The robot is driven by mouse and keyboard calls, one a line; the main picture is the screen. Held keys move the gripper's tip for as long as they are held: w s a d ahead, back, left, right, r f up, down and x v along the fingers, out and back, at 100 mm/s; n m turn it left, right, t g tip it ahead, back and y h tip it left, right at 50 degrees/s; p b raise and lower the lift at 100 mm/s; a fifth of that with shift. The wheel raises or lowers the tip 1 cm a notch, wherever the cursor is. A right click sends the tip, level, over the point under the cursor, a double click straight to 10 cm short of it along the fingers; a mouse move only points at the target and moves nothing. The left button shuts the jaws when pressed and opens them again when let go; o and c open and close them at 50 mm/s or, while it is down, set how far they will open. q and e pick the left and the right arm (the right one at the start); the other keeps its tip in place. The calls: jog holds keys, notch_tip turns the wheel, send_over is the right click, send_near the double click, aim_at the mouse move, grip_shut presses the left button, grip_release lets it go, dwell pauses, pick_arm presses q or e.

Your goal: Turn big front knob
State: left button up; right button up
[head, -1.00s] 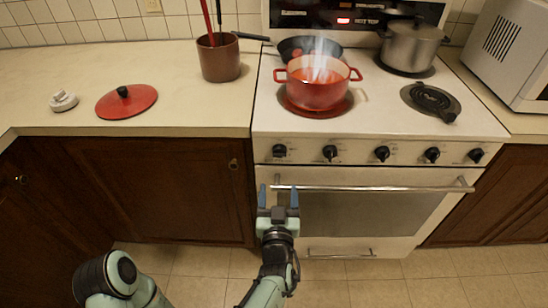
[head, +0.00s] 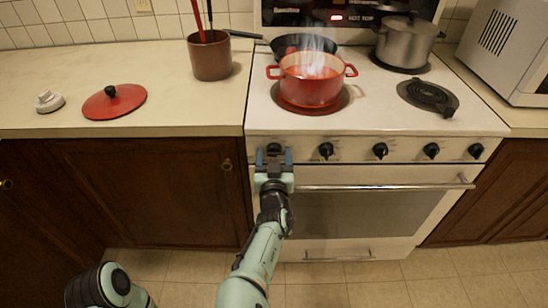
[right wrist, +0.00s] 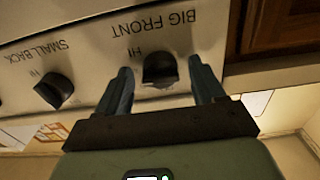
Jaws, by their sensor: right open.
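The black big front knob (head: 273,148) is the leftmost on the stove's front panel. In the right wrist view the knob (right wrist: 160,68) sits beneath the upside-down label "BIG FRONT". My right gripper (head: 274,158) is open in front of it. In the right wrist view my right gripper (right wrist: 160,76) has one finger on each side of the knob, with visible gaps between them and the knob. My left gripper is not in view.
The small back knob (right wrist: 55,90) is beside it. A steaming red pot (head: 311,80) stands on the front left burner. The oven handle (head: 380,187) runs just below the knobs. A grey pot (head: 407,43) stands at the back right.

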jog(key=c, duration=1)
jog(key=shift+n+p, duration=0.3)
jog(key=shift+c, duration=0.2)
jog(key=shift+r+n+p, duration=0.1)
jog(key=shift+n+p, duration=0.35)
jog(key=shift+n, duration=0.15)
jog(key=n+p, duration=0.2)
jog(key=n, duration=0.2)
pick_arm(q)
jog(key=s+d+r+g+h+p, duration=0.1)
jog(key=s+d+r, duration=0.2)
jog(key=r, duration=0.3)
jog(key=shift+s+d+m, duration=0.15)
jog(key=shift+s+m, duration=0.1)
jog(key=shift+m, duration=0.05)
pick_arm(e)
jog(key=shift+d+n, duration=0.1)
jog(key=shift+n, duration=1.3)
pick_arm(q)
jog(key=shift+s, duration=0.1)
